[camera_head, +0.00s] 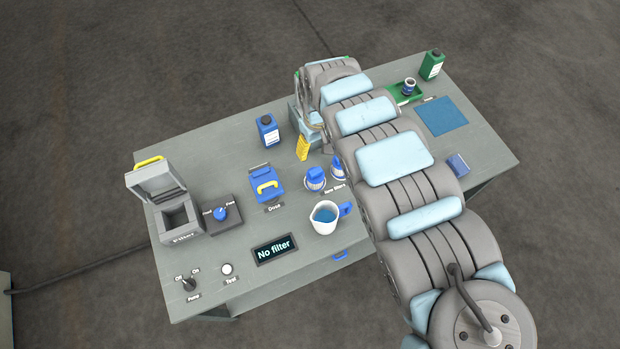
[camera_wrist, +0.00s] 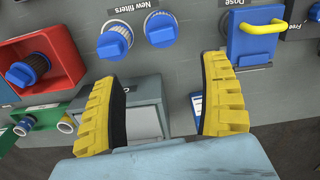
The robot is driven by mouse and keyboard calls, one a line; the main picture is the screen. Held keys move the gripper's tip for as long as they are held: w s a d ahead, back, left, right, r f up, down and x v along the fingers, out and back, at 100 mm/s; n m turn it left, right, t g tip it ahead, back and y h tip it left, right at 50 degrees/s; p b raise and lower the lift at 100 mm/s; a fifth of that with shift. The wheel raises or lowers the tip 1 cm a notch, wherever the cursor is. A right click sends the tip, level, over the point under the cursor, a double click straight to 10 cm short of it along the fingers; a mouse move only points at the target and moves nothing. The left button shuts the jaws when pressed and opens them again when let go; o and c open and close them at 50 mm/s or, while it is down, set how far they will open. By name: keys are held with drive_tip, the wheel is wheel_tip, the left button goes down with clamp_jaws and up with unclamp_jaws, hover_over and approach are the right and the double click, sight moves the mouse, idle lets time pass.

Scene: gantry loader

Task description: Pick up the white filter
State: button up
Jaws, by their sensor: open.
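Two blue-capped filters stand by the "New filters" label on the bench. In the wrist view, the left filter (camera_wrist: 115,40) and the right filter (camera_wrist: 161,30) are near the top. In the head view they are a nearer filter (camera_head: 315,179) and a farther filter (camera_head: 338,167), partly hidden by my arm. Pale parts show below their caps, but I cannot tell which is the white one. My gripper (camera_wrist: 162,72) is open and empty, its yellow fingers wide apart and clear of both filters. In the head view one yellow finger (camera_head: 303,148) shows behind them.
A red tray (camera_wrist: 65,48) holds another blue-capped filter (camera_wrist: 28,70). A blue dose box (camera_head: 266,183) with yellow handle, a jug (camera_head: 325,217), a blue bottle (camera_head: 268,131) and an open-lidded grey box (camera_head: 176,218) stand nearby. A display (camera_head: 276,248) reads "No filter".

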sight(314, 171)
wheel_tip(314, 171, down, 12)
drive_tip(key=shift+r+b, duration=0.1)
drive_tip(key=shift+b, duration=1.1)
drive_tip(key=f, duration=0.4)
drive_tip(key=shift+s+a+b, duration=0.1)
drive_tip(key=shift+a+b, duration=0.2)
drive_tip(key=shift+b, duration=0.05)
drive_tip(key=shift+d+f, duration=0.15)
drive_tip(key=shift+f, duration=0.35)
drive_tip(key=shift+c, duration=0.4)
drive_tip(key=c, duration=0.9)
